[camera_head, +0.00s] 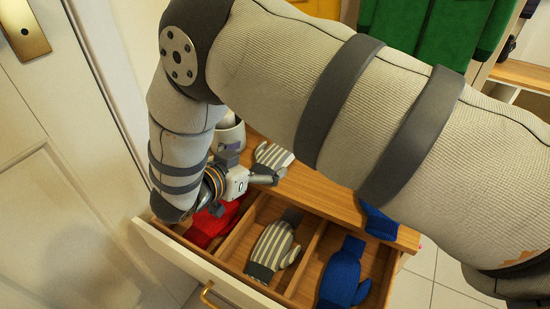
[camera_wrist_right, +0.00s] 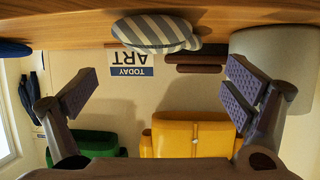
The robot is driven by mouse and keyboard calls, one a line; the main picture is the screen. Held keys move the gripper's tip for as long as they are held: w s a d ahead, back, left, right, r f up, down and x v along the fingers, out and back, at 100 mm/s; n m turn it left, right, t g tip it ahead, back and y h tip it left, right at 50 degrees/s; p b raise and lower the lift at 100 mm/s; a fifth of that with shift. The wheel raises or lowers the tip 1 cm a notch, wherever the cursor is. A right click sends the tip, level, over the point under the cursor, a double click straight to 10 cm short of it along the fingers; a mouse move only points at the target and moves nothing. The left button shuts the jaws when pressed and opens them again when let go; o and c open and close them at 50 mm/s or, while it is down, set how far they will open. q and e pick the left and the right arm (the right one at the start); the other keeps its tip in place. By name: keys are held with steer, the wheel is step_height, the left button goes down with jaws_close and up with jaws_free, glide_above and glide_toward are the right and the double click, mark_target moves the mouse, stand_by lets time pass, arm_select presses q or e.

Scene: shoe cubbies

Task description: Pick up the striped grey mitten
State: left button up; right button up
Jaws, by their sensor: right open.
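A grey and white striped mitten (camera_head: 272,157) lies on the wooden top above the drawer. It also shows in the right wrist view (camera_wrist_right: 155,33), upside down at the top of the picture. A second striped mitten (camera_head: 275,248), in darker grey and cream, lies in the middle compartment of the open drawer (camera_head: 180,256). My right gripper (camera_head: 250,168) is beside the mitten on the top, at its near left. In the wrist view its fingers (camera_wrist_right: 160,97) are spread wide with nothing between them. My left gripper is not in view.
A red mitten (camera_head: 208,222) and a blue one (camera_head: 343,272) lie in the drawer's outer compartments. Another blue knitted item (camera_head: 380,222) is on the top, partly behind my arm. A pale round container (camera_head: 230,133) stands close behind the gripper. A white door (camera_head: 55,170) is at left.

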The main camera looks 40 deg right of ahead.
mark_target(272, 154)
steer(key=x, duration=0.5)
steer(key=shift+w+d+f+b, duration=0.2)
steer(key=shift+w+d+b, duration=0.05)
steer(key=shift+b, duration=0.05)
steer(key=c, duration=1)
steer(key=shift+c, duration=0.2)
